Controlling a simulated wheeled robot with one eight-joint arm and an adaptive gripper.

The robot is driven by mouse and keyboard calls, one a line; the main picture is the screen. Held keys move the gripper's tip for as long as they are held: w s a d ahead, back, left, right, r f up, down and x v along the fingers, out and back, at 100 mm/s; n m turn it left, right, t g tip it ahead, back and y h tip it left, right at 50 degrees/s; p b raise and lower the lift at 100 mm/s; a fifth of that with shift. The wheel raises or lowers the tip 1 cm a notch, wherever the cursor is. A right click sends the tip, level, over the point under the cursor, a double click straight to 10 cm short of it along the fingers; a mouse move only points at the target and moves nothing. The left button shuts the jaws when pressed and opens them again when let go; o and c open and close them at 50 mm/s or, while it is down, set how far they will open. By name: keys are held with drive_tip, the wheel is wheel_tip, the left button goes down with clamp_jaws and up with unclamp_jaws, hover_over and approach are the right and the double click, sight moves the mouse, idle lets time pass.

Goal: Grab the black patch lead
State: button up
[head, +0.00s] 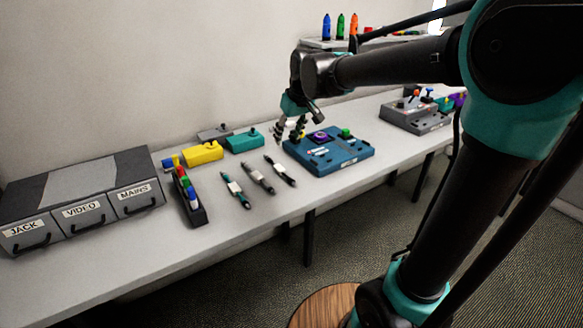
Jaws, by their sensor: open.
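Three short leads lie side by side on the white table. The black patch lead (280,171) is the rightmost, with a pale band near its middle. A grey lead (258,178) lies to its left, and a teal lead (235,190) lies left of that. My gripper (291,136) is open and empty. It hangs above the table at the back left edge of the blue box, beyond the black lead and apart from it. The fingertips are small in this view.
A grey drawer unit (90,196) labelled JACK, VIDEO and MAINS stands at the left. A dark rack (189,197) with coloured pieces stands left of the leads. Yellow (203,153) and teal (244,141) boxes sit behind. A blue box (330,153) with buttons is right of the black lead.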

hover_over(279, 166)
drive_tip(key=s+d, duration=0.1)
drive_tip(key=s, duration=0.2)
drive_tip(key=f, duration=1)
drive_tip(key=shift+w+d+f, duration=0.15)
drive_tip(key=shift+w+f, duration=0.05)
drive_tip(key=shift+x, duration=2.45)
drive_tip(key=shift+w+r, duration=0.1)
drive_tip(key=shift+w, duration=0.05)
clamp_jaws()
